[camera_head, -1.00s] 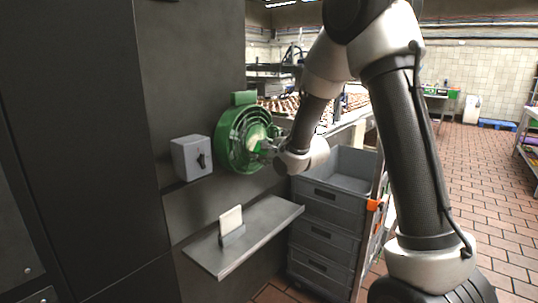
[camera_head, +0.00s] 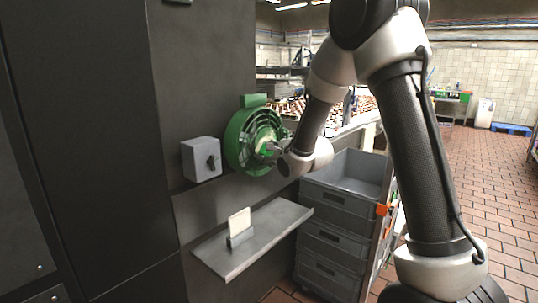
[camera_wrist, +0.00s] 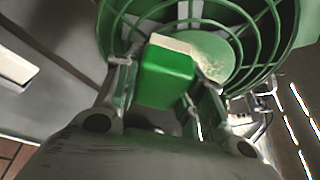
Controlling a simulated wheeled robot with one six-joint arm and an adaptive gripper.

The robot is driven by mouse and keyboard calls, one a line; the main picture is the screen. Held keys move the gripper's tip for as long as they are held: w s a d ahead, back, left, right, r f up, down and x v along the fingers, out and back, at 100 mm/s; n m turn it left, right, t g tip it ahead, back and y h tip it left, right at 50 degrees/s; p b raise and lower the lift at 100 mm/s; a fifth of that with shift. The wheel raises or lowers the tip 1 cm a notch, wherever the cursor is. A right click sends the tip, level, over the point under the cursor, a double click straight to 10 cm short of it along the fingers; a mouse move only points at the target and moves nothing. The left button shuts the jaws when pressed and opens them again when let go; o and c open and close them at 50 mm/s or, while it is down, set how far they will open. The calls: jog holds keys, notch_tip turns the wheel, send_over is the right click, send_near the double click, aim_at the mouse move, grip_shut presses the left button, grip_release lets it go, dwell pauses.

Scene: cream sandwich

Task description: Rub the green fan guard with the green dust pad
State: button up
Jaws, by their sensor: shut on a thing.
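The green fan guard (camera_head: 239,143) is a round ringed cage on the dark wall panel; its rings and hub also fill the top of the wrist view (camera_wrist: 262,60). A pale, dusty-looking patch (camera_wrist: 211,54) covers part of the hub. My gripper (camera_head: 268,150) is at the guard's front. In the wrist view, its fingers are shut on the green dust pad (camera_wrist: 166,77), a green block with a cream face turned toward the guard. The pad is at or very near the hub; I cannot tell whether it touches.
A grey switch box (camera_head: 201,159) is left of the guard. Below, a metal shelf (camera_head: 268,232) carries a cream slab (camera_head: 239,222) upright in a grey holder. Grey crates (camera_head: 335,228) are stacked right of the shelf, under my arm. The tiled floor at right is open.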

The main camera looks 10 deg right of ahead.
jog(key=shift+w+a, duration=0.5)
jog(key=shift+w, duration=0.2)
